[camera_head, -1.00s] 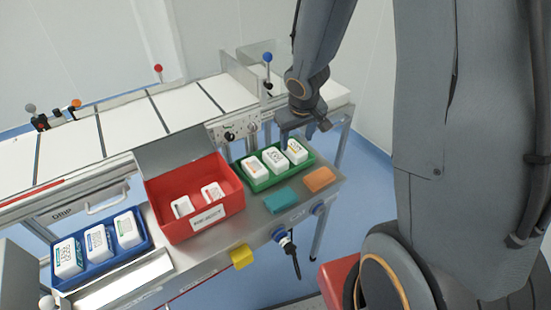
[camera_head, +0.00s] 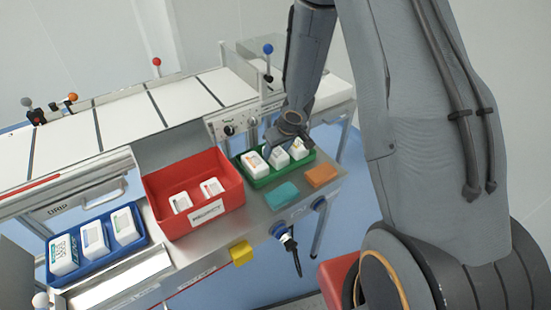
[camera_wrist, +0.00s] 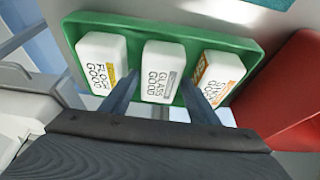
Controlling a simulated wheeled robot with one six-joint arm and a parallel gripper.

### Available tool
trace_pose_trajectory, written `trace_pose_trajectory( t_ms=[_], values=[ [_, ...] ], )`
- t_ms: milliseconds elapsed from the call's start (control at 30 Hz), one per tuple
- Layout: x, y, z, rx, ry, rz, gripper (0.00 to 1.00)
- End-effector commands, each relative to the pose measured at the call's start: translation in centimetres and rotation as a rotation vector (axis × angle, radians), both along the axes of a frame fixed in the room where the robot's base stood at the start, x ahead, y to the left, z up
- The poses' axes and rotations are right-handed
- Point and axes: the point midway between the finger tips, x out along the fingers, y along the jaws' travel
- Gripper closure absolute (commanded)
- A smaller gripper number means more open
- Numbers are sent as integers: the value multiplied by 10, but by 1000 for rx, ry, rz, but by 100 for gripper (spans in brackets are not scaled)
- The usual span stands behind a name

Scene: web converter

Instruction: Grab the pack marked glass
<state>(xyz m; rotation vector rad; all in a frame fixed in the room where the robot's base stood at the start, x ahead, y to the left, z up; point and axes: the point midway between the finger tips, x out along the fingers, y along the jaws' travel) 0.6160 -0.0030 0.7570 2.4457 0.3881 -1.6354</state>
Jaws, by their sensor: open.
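The pack marked glass is white with a grey label reading "GLASS GOOD" (camera_wrist: 162,68). It is the middle of three packs in the green tray (camera_wrist: 125,22); the tray also shows in the head view (camera_head: 262,183). My gripper (camera_wrist: 160,82) is open, with one finger on each side of the glass pack, in the gaps to its neighbours. I cannot tell whether the fingers touch it. On its left is a pack marked "FLOOR GOOD" (camera_wrist: 101,60); on its right is an orange-labelled pack (camera_wrist: 219,72). In the head view my gripper (camera_head: 283,145) partly covers the packs.
A red open box (camera_head: 210,220) with two white packs stands left of the green tray. A blue tray (camera_head: 105,268) with three packs is at the far left. Teal (camera_head: 282,195) and orange (camera_head: 321,175) blocks lie in front of the green tray.

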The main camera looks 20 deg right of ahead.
Motion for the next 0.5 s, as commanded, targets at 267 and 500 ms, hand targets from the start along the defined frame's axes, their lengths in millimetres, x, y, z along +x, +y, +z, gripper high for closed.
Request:
trace_pose_trajectory(
  t_ms=[267, 500],
  values=[
    [6, 2, -14, 0, -1, -1, 45],
    [6, 2, -14, -1, 0, -1, 45]
  ],
)
